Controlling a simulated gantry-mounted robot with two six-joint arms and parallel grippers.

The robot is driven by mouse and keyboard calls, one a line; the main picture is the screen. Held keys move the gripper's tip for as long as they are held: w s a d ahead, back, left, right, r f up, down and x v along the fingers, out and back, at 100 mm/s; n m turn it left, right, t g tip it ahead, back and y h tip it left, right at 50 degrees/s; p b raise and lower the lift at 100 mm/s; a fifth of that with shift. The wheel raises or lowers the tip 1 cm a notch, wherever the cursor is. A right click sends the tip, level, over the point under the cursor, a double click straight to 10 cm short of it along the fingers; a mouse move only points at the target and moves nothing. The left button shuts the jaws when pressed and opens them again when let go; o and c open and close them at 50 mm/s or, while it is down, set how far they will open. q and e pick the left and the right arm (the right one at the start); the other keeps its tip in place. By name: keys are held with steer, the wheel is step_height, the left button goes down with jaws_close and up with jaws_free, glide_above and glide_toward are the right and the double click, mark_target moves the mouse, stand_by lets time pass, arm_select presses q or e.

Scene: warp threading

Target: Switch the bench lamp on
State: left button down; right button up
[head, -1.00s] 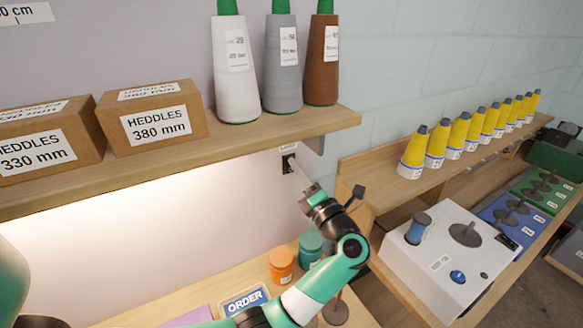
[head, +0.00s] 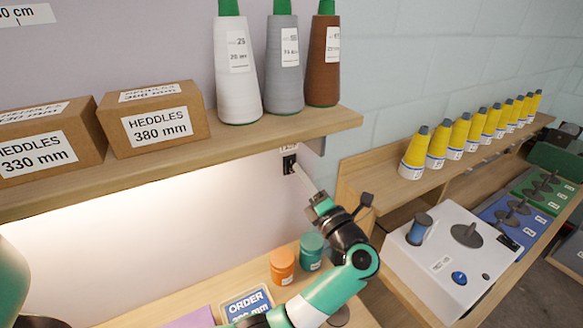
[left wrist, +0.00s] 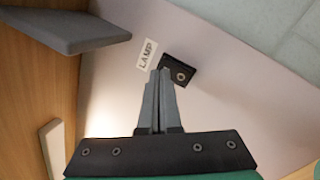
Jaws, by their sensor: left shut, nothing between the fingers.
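The lamp switch (head: 288,164) is a small black plate on the wall under the shelf's right end. In the left wrist view the switch (left wrist: 182,72) shows next to a white label (left wrist: 147,54) reading LAMP. The wall under the shelf (head: 120,232) is brightly lit with a warm glow; the lamp itself is hidden beneath the shelf. My left gripper (head: 296,169) is shut and empty, its fingertips close to the switch. In the left wrist view the fingertips (left wrist: 160,73) overlap the plate's left edge; I cannot tell whether they touch it. My right gripper is out of view.
The wooden shelf (head: 180,168) above holds boxes and thread cones. A white winding unit (head: 450,258) stands at the right.

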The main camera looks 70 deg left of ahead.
arm_select(q)
steer(key=d, duration=0.4)
steer(key=shift+w+d+r, duration=0.1)
steer(key=shift+w+d, duration=0.15)
steer(key=shift+w, duration=0.05)
steer(key=shift+d, duration=0.1)
stand_by(0.4)
